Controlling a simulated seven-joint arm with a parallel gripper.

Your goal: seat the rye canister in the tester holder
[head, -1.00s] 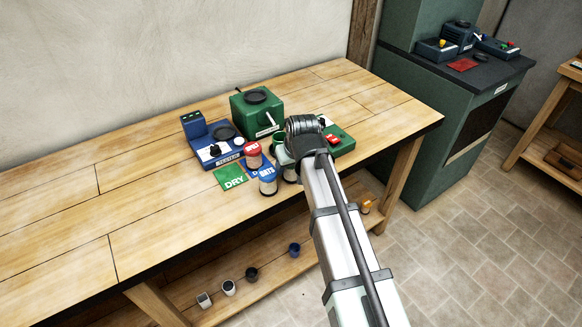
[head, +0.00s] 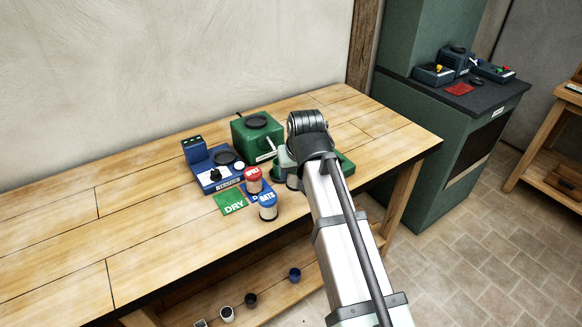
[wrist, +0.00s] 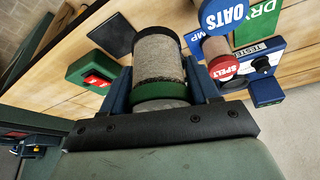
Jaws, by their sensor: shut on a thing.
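In the wrist view my gripper (wrist: 162,92) is shut on a grey-sided canister (wrist: 158,58) with a green lid. Its label is hidden; I take it as the rye one because the others read SPELT and OATS. In the head view my gripper (head: 288,168) is over the bench, right of those canisters, and mostly hides what it holds. The blue tester (head: 210,179) stands left of my gripper, with a dark round part (head: 225,158) on top and a black knob in front. I cannot tell which part is the holder.
The red-lidded SPELT canister (head: 253,182) and blue-lidded OATS canister (head: 268,208) stand between my gripper and the tester. A green DRY card (head: 231,203) lies beside them. A green machine (head: 258,138) stands behind. A green device (wrist: 92,74) is near my gripper. The bench's left is clear.

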